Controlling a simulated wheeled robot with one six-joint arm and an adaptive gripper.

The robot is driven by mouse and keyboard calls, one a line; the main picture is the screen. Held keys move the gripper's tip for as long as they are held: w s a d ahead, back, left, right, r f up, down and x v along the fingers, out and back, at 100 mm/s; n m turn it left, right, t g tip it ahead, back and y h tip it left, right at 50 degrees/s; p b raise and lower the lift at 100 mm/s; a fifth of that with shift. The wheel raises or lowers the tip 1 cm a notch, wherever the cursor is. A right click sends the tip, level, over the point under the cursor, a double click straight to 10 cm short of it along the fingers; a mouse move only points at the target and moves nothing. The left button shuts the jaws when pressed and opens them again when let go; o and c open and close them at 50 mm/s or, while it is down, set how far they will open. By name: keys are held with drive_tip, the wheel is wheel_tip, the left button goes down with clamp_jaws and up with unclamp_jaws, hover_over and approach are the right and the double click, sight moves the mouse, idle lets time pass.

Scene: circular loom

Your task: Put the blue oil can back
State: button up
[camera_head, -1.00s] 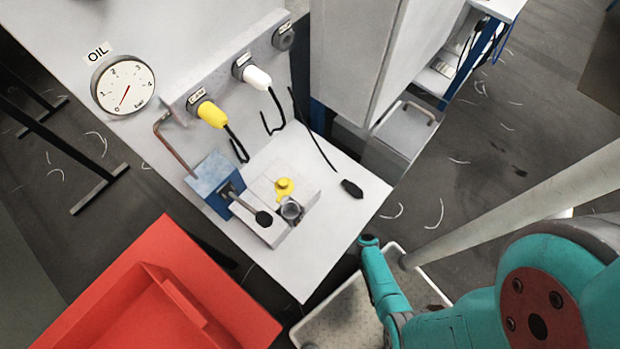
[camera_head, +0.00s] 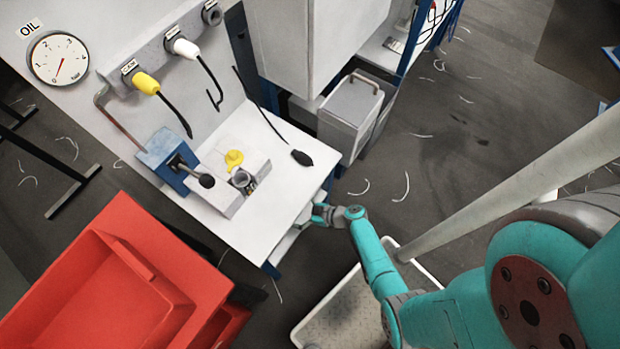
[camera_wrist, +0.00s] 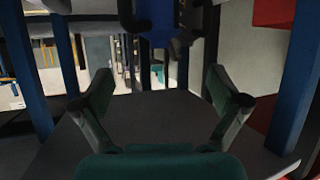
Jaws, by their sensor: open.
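My gripper (camera_wrist: 163,108) is open, its two fingers spread wide with nothing between them in the wrist view. A blue object with dark parts (camera_wrist: 157,38) stands beyond the fingertips at the top of that view. It is cut off and dim, so I cannot tell for sure that it is the blue oil can. A dark grey flat surface (camera_wrist: 155,120) lies between the fingers and this object. In the head view my gripper (camera_head: 322,213) is at the right edge of the white table (camera_head: 262,228), slightly below its top. No oil can is clearly visible there.
On the table stand a blue block with a lever (camera_head: 166,158), a yellow cap (camera_head: 234,158) and a black-ended cable (camera_head: 301,157). Red bins (camera_head: 110,280) are at the lower left. A grey bin (camera_head: 350,112) stands behind. Blue posts (camera_wrist: 292,85) flank the gripper.

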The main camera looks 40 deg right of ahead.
drive_tip(key=s+a+f+m+g+h, duration=0.15)
drive_tip(key=s+a, duration=0.35)
drive_tip(key=s, duration=0.5)
drive_tip(key=s+r+m+g+h, duration=0.15)
drive_tip(key=s+r+h, duration=0.25)
drive_tip(key=s+r, duration=0.45)
drive_tip(key=s+r+m+t, duration=0.1)
drive_tip(key=s+r+t, duration=0.1)
drive_tip(key=r, duration=1)
drive_tip(key=s+d+r+m+t+h, duration=0.1)
drive_tip(key=s+r+t, duration=0.1)
drive_tip(key=r, duration=1)
drive_tip(key=s+r+m+t, duration=0.1)
drive_tip(key=s+r+t, duration=0.1)
drive_tip(key=r, duration=1)
drive_tip(key=shift+s+d+t, duration=0.25)
drive_tip(key=shift+s+t, duration=0.05)
drive_tip(key=shift+s, duration=0.6)
